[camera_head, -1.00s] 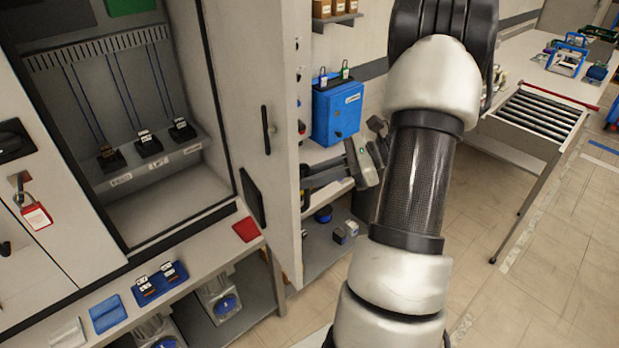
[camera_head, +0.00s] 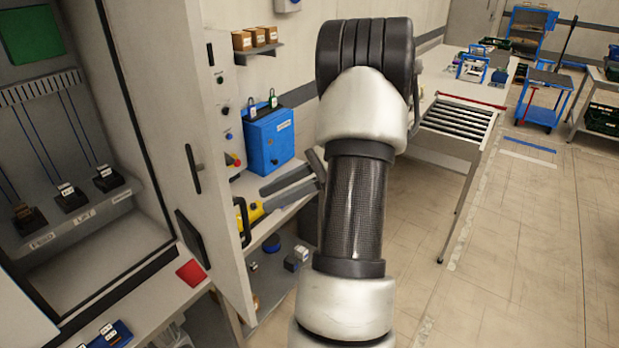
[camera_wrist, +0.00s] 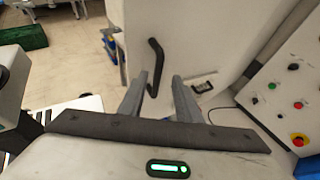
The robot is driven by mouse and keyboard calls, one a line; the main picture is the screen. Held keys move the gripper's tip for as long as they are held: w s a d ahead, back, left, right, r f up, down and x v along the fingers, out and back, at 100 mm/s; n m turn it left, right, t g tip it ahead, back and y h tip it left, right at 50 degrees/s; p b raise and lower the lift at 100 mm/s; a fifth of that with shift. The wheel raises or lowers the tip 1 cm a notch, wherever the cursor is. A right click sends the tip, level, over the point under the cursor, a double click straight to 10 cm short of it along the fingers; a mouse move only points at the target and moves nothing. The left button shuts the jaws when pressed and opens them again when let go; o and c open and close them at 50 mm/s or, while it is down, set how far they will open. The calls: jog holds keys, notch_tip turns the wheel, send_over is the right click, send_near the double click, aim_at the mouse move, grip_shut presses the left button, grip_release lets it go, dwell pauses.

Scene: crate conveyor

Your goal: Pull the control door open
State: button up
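A tall pale door panel (camera_head: 165,130), which I take as the control door, stands out from the cabinet, with a long dark handle on its left face. A black bar handle (camera_head: 242,222) projects from its right side; the wrist view also shows this handle (camera_wrist: 155,65) on a pale panel. My gripper (camera_head: 264,202) is open and empty, its fingers pointing at this handle with a small gap in the head view. In the wrist view my gripper (camera_wrist: 161,79) has the handle's lower part between its fingertips; contact cannot be told.
A control box (camera_wrist: 285,95) with buttons and a red knob stands at the right in the wrist view. A roller conveyor (camera_head: 458,120) is at the right, with clear floor in front.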

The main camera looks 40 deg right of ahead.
jog(key=v, duration=0.9)
jog(key=shift+s+d+r, duration=0.15)
jog(key=shift+d+r, duration=0.05)
jog(key=shift+d, duration=0.1)
